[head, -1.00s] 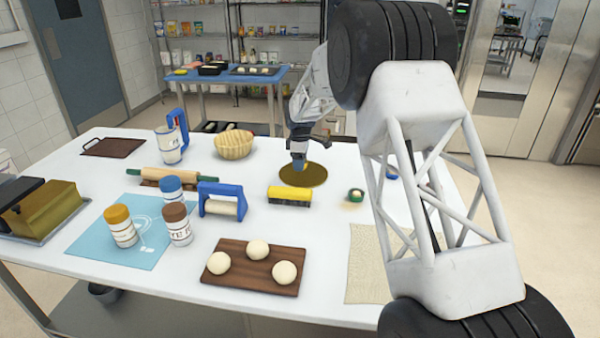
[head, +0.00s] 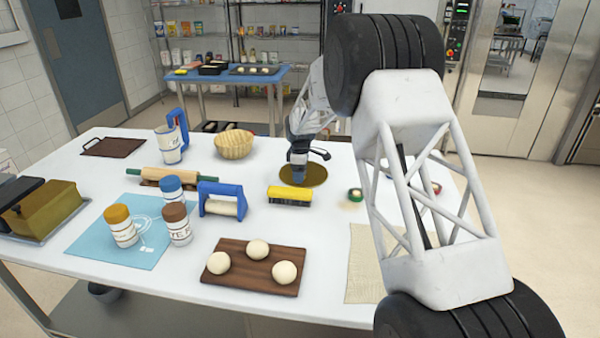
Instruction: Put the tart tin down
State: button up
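A round, flat, gold-brown piece, which looks like the tart tin (head: 316,178), is near the far edge of the white table. My gripper (head: 297,178) points down over it and overlaps its left and middle part. The fingertips are small and dark here, so I cannot tell whether they are open or shut on the tin. I also cannot tell whether the tin rests on the table or is just above it.
A yellow-topped brush (head: 290,195) and a small green roll (head: 355,194) lie in front of the tin. A woven basket (head: 234,144) stands left, a blue-handled tool (head: 222,201) nearer. A wooden board (head: 232,256) holds dough balls. Bare table lies between basket and tin.

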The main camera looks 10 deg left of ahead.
jog(key=shift+o, duration=1)
notch_tip(320, 180, up, 12)
jog(key=shift+r, duration=0.2)
dwell(0.7)
